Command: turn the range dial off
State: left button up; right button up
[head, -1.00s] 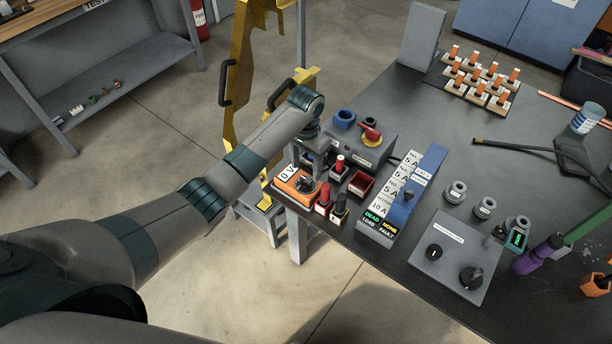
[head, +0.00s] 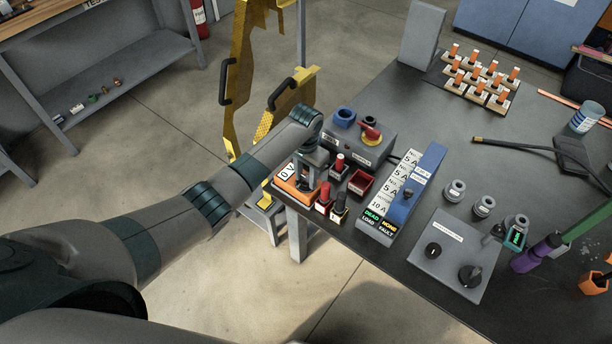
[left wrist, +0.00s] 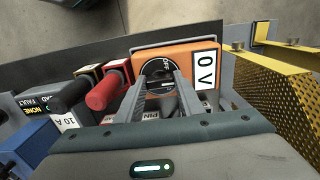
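The orange meter (head: 291,191) sits near the table's left front edge, its white display reading "0 V". In the left wrist view the meter (left wrist: 202,46) faces me with its round black range dial (left wrist: 159,67), which has an "OFF" mark by it. My left gripper (left wrist: 161,84) points at the dial, its two fingers apart on either side of the dial's lower part. I cannot tell if they touch it. In the head view my left gripper (head: 309,178) is over the meter and hides the dial. My right gripper is not in view.
Red probe (head: 324,196) and black probe (head: 341,204) stand in holders close by the meter. A grey box with a red switch (head: 371,132) is behind, a blue-sided fuse panel (head: 405,195) to the right. A yellow perforated guard (head: 292,101) stands beyond the table's left edge.

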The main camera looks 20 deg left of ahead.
pick_arm(q)
jog(key=shift+r, duration=0.1)
jog(key=n+p, duration=0.2)
jog(key=shift+r+p, duration=0.15)
jog(key=shift+p, duration=0.2)
jog(key=n+p, duration=0.3)
jog(key=shift+d, duration=0.1)
jog(key=n+p, duration=0.2)
jog(key=n, duration=0.2)
jog(key=shift+w+n+p, duration=0.1)
jog(key=shift+n+p, duration=0.7)
jog(key=shift+n, duration=0.6)
jog(key=shift+f, duration=0.2)
jog(key=o, duration=1.1)
jog(key=shift+c, duration=0.2)
